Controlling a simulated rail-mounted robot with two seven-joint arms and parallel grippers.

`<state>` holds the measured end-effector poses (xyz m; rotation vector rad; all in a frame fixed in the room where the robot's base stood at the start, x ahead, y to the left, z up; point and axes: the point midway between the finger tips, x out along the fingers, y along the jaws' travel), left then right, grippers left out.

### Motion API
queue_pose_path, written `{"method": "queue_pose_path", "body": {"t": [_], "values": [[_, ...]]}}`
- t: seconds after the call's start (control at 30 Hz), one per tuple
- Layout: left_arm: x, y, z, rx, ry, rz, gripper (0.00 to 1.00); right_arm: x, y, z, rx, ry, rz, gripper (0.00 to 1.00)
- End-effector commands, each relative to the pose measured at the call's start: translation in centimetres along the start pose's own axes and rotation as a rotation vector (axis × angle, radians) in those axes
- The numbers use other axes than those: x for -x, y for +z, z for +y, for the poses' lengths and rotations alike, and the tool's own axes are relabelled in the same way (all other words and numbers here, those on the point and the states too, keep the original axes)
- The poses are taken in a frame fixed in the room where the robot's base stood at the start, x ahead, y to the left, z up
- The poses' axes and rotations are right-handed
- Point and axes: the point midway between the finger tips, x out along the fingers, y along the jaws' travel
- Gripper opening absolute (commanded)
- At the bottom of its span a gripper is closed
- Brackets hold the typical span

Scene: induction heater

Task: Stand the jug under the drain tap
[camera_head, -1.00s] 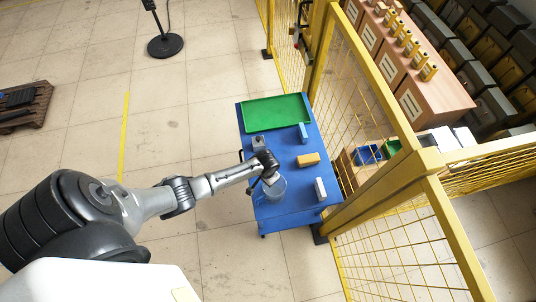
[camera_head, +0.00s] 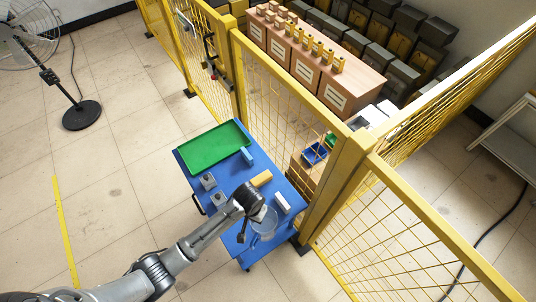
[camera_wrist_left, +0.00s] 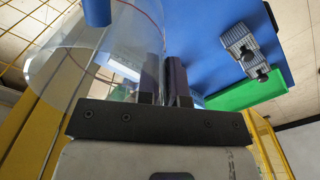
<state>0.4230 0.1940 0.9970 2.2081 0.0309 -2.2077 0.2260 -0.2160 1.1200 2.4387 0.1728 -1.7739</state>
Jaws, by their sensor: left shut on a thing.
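The clear jug (camera_head: 264,226) is at the near end of the blue table (camera_head: 240,247) in the head view. In the left wrist view the jug (camera_wrist_left: 117,45) fills the upper left as a see-through wall with a thin red line. My left gripper (camera_head: 250,203) is at the jug's upper left side in the head view. In the left wrist view its two dark fingers (camera_wrist_left: 164,80) are close together at the jug's edge, shut on it. I cannot tell whether the jug touches the table. No drain tap can be made out. My right gripper is not in view.
The table also holds a green tray (camera_head: 213,162), a blue block (camera_head: 246,155), a yellow block (camera_head: 261,178), a pale block (camera_head: 282,203) and two grey fixtures (camera_head: 208,181). A yellow mesh fence (camera_head: 262,110) runs along its far side.

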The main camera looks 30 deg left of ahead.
Motion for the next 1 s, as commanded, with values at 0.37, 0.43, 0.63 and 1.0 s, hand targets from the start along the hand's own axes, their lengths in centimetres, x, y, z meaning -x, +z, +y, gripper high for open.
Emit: {"method": "queue_pose_path", "body": {"t": [0.37, 0.43, 0.63, 1.0], "values": [[0.3, 0.2, 0.5, 0.154, 0.001, 0.0, 0.0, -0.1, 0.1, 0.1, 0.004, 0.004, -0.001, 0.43], [0.3, 0.6, 0.9, 0.236, 0.001, 0.0, 0.0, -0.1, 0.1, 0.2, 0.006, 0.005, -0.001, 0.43], [2.8, 2.3, 5.0, 0.433, 0.004, 0.004, 0.0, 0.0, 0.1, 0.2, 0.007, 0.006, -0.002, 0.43], [14.7, 11.0, 12.7, 0.276, 0.0, 0.016, 0.0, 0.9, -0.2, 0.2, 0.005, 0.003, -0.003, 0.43]]}}
